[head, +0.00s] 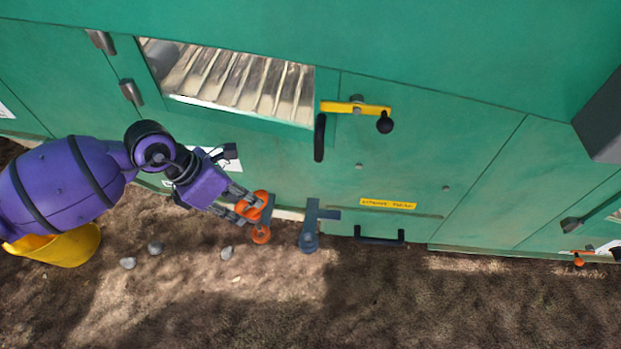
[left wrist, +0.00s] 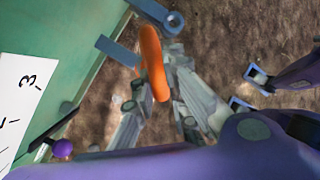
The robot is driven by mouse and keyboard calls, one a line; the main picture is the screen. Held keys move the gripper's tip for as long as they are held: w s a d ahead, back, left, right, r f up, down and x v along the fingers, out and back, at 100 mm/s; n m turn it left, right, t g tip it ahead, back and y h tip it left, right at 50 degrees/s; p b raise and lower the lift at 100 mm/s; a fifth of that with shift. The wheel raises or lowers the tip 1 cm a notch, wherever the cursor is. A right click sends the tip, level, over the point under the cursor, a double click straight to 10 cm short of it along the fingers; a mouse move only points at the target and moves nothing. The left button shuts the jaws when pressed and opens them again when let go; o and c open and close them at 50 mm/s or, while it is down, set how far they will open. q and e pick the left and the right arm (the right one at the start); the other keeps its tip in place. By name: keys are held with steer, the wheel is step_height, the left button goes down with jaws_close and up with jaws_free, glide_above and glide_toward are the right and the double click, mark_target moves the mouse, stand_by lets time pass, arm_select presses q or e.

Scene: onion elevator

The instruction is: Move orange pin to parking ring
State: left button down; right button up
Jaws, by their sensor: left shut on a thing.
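My left gripper (head: 242,206) is shut on the orange pin (head: 261,235), beside the lower edge of the green machine. In the left wrist view my left gripper (left wrist: 162,95) has its fingers around the pin's orange loop (left wrist: 152,55). A short blue-grey bracket (head: 269,208) is right by the pin; I cannot tell whether the pin is seated in it. A second blue-grey bracket with a round ring end (head: 309,241), likely the parking ring, stands a little to the right, apart from the pin. Its ring end also shows in the left wrist view (left wrist: 173,20).
The green machine (head: 430,150) fills the back. It carries a yellow lever with black knob (head: 357,108), a black hanging handle (head: 319,138) and a low dark handle (head: 380,238). A yellow bucket (head: 65,248) and stones (head: 155,248) are at left. The front ground is open.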

mark_target(246, 216)
arm_select(q)
steer(key=shift+w+a+f+n, duration=0.15)
steer(key=shift+w+f+n, duration=0.1)
steer(key=shift+f+n, duration=0.05)
steer(key=shift+f+b, duration=0.2)
steer(key=shift+b, duration=0.1)
steer(key=shift+f+b, duration=1.25)
steer(key=shift+f, duration=0.45)
steer(key=shift+f+b, duration=0.45)
steer(key=shift+f, duration=0.2)
steer(key=shift+f+b, duration=0.8)
steer(key=shift+f, duration=1.2)
arm_select(e)
steer(key=shift+g, duration=0.3)
steer(key=shift+s+d+f, duration=0.15)
steer(key=shift+f, duration=1.35)
steer(key=shift+s+d+f, duration=0.1)
steer(key=shift+s+f, duration=0.05)
steer(key=shift+f, duration=1.3)
arm_select(q)
steer(key=c, duration=1.7)
jaws_free()
